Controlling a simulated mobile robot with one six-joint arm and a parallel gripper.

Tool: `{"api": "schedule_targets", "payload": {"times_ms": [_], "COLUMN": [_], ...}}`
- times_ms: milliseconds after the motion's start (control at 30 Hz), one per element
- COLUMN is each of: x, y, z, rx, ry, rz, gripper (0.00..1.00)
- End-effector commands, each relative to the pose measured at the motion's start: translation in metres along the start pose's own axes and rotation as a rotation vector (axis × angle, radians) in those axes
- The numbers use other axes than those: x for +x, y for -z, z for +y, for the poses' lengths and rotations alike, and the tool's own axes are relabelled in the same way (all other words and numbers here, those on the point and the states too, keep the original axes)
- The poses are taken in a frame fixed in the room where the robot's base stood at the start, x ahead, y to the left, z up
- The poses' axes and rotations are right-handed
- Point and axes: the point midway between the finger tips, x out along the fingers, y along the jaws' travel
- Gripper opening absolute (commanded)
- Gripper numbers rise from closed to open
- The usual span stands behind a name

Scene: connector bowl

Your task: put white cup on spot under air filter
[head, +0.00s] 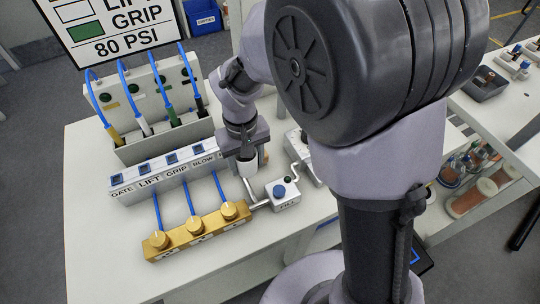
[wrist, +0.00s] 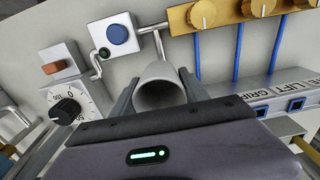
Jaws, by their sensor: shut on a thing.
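The white cup (wrist: 158,72) sits between the two fingers of my gripper (wrist: 160,92) in the wrist view, its open mouth towards the camera. My gripper is shut on it. In the head view my gripper (head: 246,152) is beside the FILL box, with a small part of the cup (head: 248,168) showing below it. I cannot tell whether the cup touches the table. I cannot make out the air filter or the spot under it for certain.
The FILL box (head: 282,192) with a blue button stands close to the right of the cup. A gold manifold (head: 197,232) with several knobs lies in front, and a labelled switch strip (head: 165,173) is to the left. The white table's (head: 100,262) front left is clear.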

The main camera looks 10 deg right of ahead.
Motion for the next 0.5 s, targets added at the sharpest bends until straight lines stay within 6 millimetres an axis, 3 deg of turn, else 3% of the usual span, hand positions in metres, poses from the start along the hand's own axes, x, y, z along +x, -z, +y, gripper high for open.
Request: {"api": "schedule_targets", "payload": {"times_ms": [100, 400, 500], "x": [0.032, 0.094, 0.095], "y": [-0.001, -0.001, -0.001], "z": [0.000, 0.000, 0.000], "rx": [0.000, 0.000, 0.001], "ry": [0.000, 0.000, 0.000], "rz": [-0.005, -0.003, -0.001], "gripper": [0.14, 0.14, 0.14]}}
